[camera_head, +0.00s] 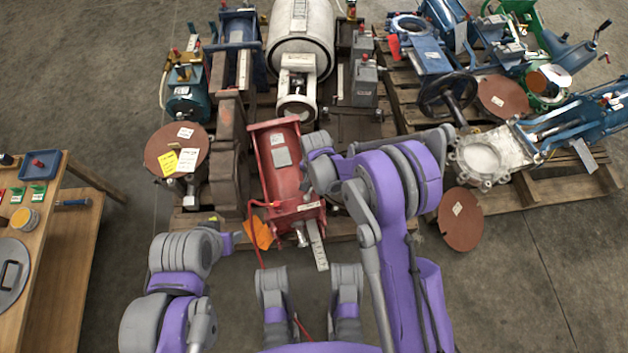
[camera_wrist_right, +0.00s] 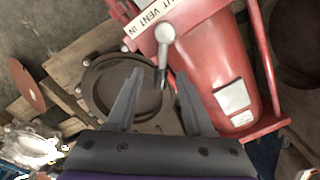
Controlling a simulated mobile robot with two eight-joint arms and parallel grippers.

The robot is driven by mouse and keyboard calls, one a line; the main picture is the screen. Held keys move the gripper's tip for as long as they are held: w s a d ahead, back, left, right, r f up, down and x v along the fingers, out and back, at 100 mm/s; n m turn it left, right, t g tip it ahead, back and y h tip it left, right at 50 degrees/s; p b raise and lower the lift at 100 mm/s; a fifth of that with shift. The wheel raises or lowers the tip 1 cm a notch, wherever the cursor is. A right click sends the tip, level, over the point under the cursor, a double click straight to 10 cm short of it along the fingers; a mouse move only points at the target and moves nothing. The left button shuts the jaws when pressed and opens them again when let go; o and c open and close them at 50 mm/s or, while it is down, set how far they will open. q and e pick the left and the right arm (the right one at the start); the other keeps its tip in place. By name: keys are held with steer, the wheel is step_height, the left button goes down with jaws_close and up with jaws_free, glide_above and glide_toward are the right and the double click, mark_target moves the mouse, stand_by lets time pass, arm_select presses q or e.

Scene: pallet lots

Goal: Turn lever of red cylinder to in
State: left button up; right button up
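The red cylinder (camera_head: 283,172) lies on a pallet at the centre of the head view. It also fills the upper right of the right wrist view (camera_wrist_right: 205,60). A white plate (camera_wrist_right: 158,22) at its end reads "VENT IN", with part of the text cut off. The lever (camera_wrist_right: 164,36) has a round grey knob and a short metal stem, just ahead of my right fingertips. My right gripper (camera_wrist_right: 158,76) is open with nothing between its fingers that I can confirm as held. In the head view my own arm hides it. My left arm is at lower left; its fingers are unclear.
A brown disc (camera_head: 461,219) and a white flange (camera_head: 492,156) stand right of my right arm. A tagged round disc (camera_head: 176,150) is left of the cylinder. A wooden table (camera_head: 62,265) stands at far left. Bare floor lies at lower right.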

step_height(320, 180, up, 11)
steer(key=p, duration=0.3)
steer(key=shift+d+f, duration=0.1)
stand_by(0.6)
